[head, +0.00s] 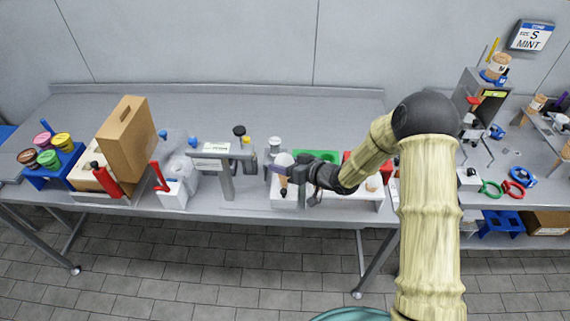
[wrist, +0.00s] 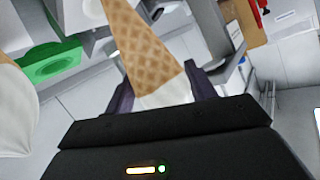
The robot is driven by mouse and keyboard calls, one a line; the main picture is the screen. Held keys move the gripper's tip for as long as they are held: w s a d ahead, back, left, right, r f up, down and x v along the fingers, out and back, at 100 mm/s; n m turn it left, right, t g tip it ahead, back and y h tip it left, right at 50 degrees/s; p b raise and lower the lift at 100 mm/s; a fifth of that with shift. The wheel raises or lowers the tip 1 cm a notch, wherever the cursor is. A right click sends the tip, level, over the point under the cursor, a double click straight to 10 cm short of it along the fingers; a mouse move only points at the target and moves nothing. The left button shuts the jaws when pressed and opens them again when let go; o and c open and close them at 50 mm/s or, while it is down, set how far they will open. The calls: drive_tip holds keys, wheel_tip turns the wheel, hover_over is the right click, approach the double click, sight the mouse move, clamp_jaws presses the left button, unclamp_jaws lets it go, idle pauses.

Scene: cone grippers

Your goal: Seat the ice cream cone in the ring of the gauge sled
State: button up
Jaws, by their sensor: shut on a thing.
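In the wrist view, an ice cream cone (wrist: 146,48) with a tan waffle body and a pale band is clamped between the two dark purple fingers of my gripper (wrist: 162,93). In the head view, my gripper (head: 289,170) holds the cone (head: 283,179) above the bench's front edge, light part up and tan part down. I cannot clearly make out the gauge sled or its ring. A green piece with a round opening (wrist: 48,62) lies beyond the cone in the wrist view. The cone's tip runs out of that view.
A grey T-shaped stand (head: 226,165) is left of my gripper. A green ring (head: 490,188) and red ring (head: 513,189) lie right. The back of the bench is mostly clear.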

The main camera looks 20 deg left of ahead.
drive_tip(key=shift+f+b, duration=0.85)
drive_tip(key=shift+f, duration=0.25)
drive_tip(key=o, duration=0.8)
drive_tip(key=shift+o, duration=0.2)
drive_tip(key=shift+d, duration=0.1)
drive_tip(key=shift+d, duration=0.1)
drive_tip(key=b+v, duration=0.3)
drive_tip(key=v, duration=1.4)
drive_tip(key=shift+r, duration=0.15)
